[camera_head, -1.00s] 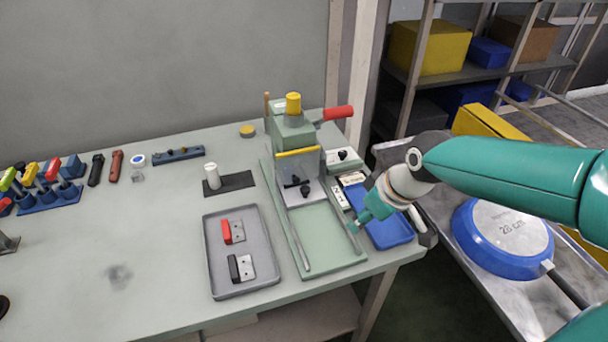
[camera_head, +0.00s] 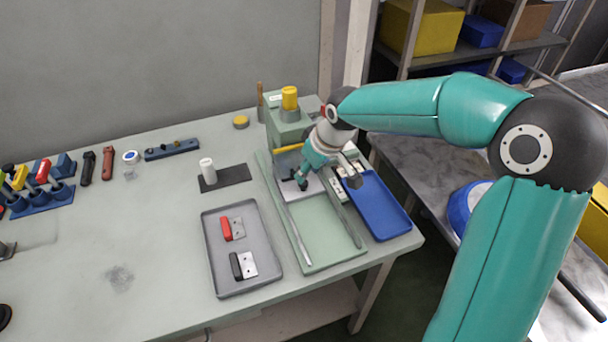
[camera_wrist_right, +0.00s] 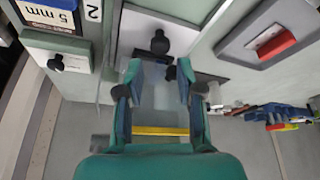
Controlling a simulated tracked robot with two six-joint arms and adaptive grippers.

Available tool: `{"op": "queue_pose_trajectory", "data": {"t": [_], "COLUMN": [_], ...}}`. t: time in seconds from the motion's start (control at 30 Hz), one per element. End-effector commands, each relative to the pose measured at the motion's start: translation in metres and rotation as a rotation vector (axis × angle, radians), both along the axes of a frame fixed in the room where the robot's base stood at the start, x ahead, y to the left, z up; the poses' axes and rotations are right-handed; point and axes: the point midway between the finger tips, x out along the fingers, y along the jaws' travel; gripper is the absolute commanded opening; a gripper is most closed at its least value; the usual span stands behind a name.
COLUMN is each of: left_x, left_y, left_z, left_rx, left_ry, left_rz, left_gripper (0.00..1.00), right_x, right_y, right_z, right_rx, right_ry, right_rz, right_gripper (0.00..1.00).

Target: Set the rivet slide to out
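A pale press (camera_head: 288,125) with a yellow top stands at the back of the bench. No label shows which is the rivet slide. The arm hides the press's right side.
A yellow guard bar (camera_head: 288,148) crosses the press front. A blue tray (camera_head: 378,205) stands to the right. A grey tray (camera_head: 218,280) with red and black handled parts lies to the left. A "5 mm" label (camera_wrist_right: 55,18) is close by.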

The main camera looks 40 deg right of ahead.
Motion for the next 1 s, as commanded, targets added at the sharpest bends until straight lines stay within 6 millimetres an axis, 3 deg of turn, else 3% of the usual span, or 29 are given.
{"op": "queue_pose_trajectory", "data": {"t": [0.03, 0.2, 0.63, 0.67, 0.87, 1.0], "left_x": [0.0, 0.0, 0.0, 0.0, 0.0, 0.0], "left_y": [0.0, 0.0, 0.0, 0.0, 0.0, 0.0], "left_z": [-0.001, 0.0, 0.0, 0.0, 0.0, 0.0], "left_rx": [0.0, 0.0, 0.0, 0.0, 0.0, 0.0], "left_ry": [0.0, 0.001, 0.0, 0.0, 0.0, 0.0], "left_rz": [0.0, 0.0, 0.0, 0.0, 0.0, 0.0], "left_gripper": [0.4, 0.4, 0.4, 0.4, 0.4, 0.4], "right_x": [0.0, 0.009, 0.013, 0.013, 0.013, 0.013], "right_y": [0.0, 0.001, 0.002, 0.002, 0.001, 0.001], "right_z": [-0.014, -0.035, -0.044, -0.044, -0.044, -0.044], "right_rx": [0.001, 0.002, 0.001, 0.001, 0.001, 0.001], "right_ry": [0.011, 0.008, 0.005, 0.005, 0.005, 0.005], "right_rz": [0.0, -0.002, -0.001, -0.001, -0.001, -0.002], "right_gripper": [0.37, 0.37, 0.37, 0.35, 0.02, 0.0]}}
